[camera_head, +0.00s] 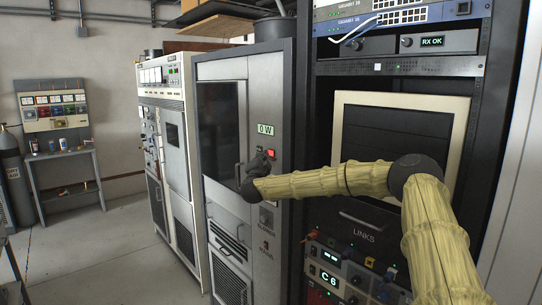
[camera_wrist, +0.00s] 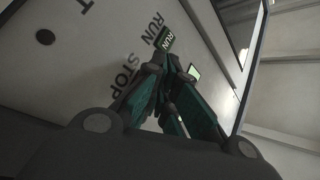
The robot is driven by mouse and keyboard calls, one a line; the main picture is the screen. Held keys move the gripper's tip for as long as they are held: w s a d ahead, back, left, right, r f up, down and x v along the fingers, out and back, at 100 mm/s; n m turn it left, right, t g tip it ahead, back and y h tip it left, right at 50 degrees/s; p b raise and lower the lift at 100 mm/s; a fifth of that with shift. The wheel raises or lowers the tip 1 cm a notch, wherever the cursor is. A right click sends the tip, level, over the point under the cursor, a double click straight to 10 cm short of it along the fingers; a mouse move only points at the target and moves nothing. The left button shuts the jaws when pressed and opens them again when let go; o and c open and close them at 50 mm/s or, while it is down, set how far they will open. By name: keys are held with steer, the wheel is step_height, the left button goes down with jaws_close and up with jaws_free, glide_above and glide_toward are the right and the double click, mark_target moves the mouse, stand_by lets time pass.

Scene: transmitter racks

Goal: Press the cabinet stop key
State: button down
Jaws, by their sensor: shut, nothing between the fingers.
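The tall grey cabinet (camera_head: 278,80) has a "0 W" display (camera_head: 266,130) on its front strip. A red lit key (camera_head: 271,153) shows just below the display, beside my gripper (camera_head: 262,158); its lettering is too small to read. In the wrist view my gripper (camera_wrist: 172,62) is shut and empty, its fingertips close to the panel. A green-lit RUN key (camera_wrist: 165,40) shows just past the fingertips. The printed STOP label (camera_wrist: 125,76) is beside the fingers, and the key next to it is hidden behind them. I cannot tell whether the fingertips touch the panel.
A black rack (camera_head: 385,68) with a LINKS panel stands to the right, close to my arm. A white cabinet (camera_head: 165,125) stands to the left. A small bench (camera_head: 62,154) is at the far left wall. Open floor lies between them.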

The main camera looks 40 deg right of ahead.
steer(key=shift+a, duration=0.15)
steer(key=shift+s+a+b, duration=0.2)
steer(key=shift+a+b, duration=0.3)
steer(key=shift+a, duration=1.9)
